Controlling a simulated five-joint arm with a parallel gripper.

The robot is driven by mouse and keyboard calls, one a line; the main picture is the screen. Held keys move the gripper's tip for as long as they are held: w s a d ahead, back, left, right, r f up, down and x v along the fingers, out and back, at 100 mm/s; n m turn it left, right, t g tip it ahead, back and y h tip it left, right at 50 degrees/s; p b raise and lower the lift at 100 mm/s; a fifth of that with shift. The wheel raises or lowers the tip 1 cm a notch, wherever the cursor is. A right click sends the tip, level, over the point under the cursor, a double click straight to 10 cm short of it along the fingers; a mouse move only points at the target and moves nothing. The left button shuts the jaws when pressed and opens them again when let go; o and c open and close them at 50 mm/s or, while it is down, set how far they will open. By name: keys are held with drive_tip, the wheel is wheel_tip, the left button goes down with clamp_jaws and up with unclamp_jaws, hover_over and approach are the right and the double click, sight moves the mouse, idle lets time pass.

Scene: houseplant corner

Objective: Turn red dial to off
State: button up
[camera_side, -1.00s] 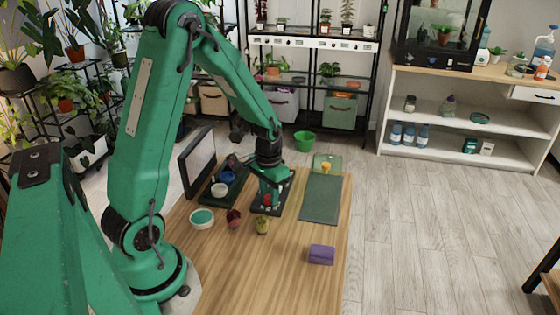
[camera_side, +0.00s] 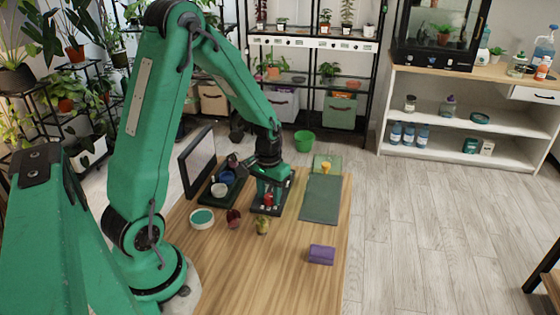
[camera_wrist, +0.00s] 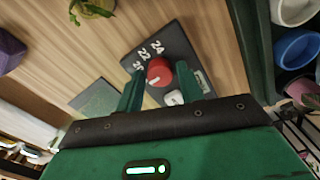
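The red dial (camera_wrist: 159,71) sits on a dark panel (camera_wrist: 172,38) with white numbers printed beside it, including 24 and 22. A white pointer-like mark shows on the dial's face. My gripper (camera_wrist: 159,76) has one finger on each side of the dial, with the fingers apart. Whether either finger touches the dial cannot be told. A small white part (camera_wrist: 175,98) shows on the panel, close to the gripper's palm. In the side view my gripper (camera_side: 268,193) is low over the panel (camera_side: 284,188), with the red dial (camera_side: 268,199) partly hidden between its fingers.
A green mat (camera_side: 321,198) lies right of the panel. A tray with cups (camera_side: 227,177) and an upright screen (camera_side: 197,161) stand left.

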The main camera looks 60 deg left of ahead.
sight(270, 197)
drive_tip(key=shift+r, duration=0.15)
drive_tip(key=shift+r, duration=3.7)
drive_tip(key=shift+r, duration=0.15)
drive_tip(key=shift+d+r, duration=0.15)
drive_tip(key=shift+d, duration=0.05)
drive_tip(key=s+d+r+m+t, duration=0.4)
drive_tip(key=s+d+r+t, duration=0.1)
drive_tip(key=s+d+r, duration=0.7)
drive_tip(key=shift+d+r+m+t, duration=0.15)
drive_tip(key=shift+r+m+t, duration=0.2)
drive_tip(key=shift+r, duration=0.7)
